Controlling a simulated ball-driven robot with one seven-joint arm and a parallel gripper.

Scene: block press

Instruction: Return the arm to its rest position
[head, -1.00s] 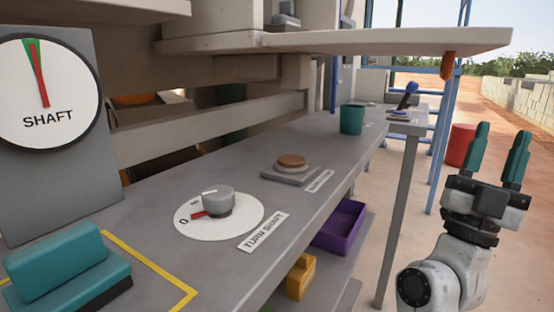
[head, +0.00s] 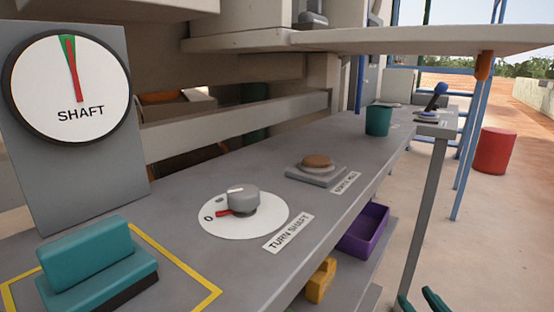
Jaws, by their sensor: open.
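My gripper (head: 421,301) shows only as two teal fingertips at the bottom edge of the head view, right of centre. The tips stand apart with nothing seen between them. The rest of the gripper and the arm are out of the frame. The tips are low, beside the grey table leg (head: 427,215) and clear of the bench top.
The grey bench (head: 345,205) carries a shaft knob (head: 243,199), a brown button (head: 317,161), a teal block (head: 97,262) and a teal cup (head: 378,119). A shaft dial (head: 80,85) stands at left. A purple bin (head: 363,231) and yellow block (head: 320,281) sit below.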

